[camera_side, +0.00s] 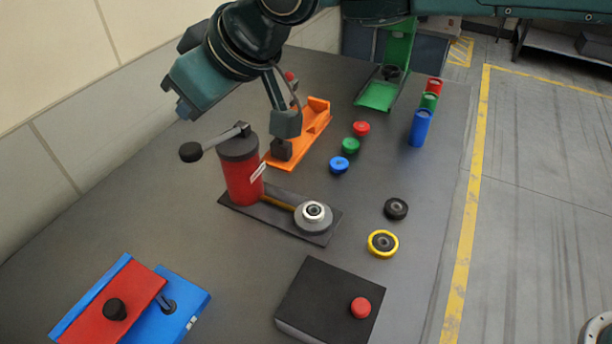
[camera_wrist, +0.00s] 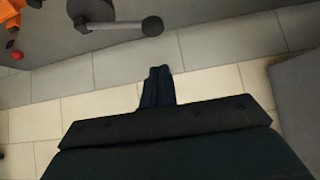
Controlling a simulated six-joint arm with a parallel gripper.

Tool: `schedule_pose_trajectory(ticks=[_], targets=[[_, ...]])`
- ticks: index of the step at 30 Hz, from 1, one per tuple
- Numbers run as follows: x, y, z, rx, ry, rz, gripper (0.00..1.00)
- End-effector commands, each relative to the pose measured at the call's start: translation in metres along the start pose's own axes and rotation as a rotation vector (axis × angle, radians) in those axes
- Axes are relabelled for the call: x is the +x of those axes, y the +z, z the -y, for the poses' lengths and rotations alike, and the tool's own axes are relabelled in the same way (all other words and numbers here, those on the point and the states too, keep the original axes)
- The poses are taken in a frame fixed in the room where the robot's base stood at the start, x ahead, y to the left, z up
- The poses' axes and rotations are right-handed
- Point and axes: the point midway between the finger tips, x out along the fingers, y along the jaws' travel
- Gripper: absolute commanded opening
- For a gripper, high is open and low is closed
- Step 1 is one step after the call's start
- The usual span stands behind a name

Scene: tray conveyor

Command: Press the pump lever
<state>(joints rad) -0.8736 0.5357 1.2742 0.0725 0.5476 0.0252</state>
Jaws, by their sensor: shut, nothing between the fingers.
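The pump has a red cylinder (camera_side: 243,182) with a black cap and stands on a dark base plate (camera_side: 275,214). Its grey lever (camera_side: 222,138) sticks out to the left from the cap and ends in a black knob (camera_side: 190,152). In the wrist view the lever (camera_wrist: 118,26) and its knob (camera_wrist: 152,26) show near the top edge. My gripper (camera_side: 182,110) is above the knob, apart from it, and points down and left. In the wrist view my gripper (camera_wrist: 158,72) has its fingers together and empty.
An orange fixture (camera_side: 312,128) stands behind the pump. A black box with a red button (camera_side: 361,308) and a blue-and-red sliding box (camera_side: 110,306) are at the front. Colored caps and cylinders lie to the right. A wall (camera_side: 60,100) runs along the left.

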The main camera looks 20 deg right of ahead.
Motion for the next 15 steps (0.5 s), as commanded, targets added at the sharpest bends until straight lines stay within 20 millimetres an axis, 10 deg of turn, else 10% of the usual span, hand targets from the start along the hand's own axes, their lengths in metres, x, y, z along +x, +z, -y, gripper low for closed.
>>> schedule_pose_trajectory(ticks=[15], targets=[[0.047,0.023,0.0,0.0,0.0,0.001,0.0]])
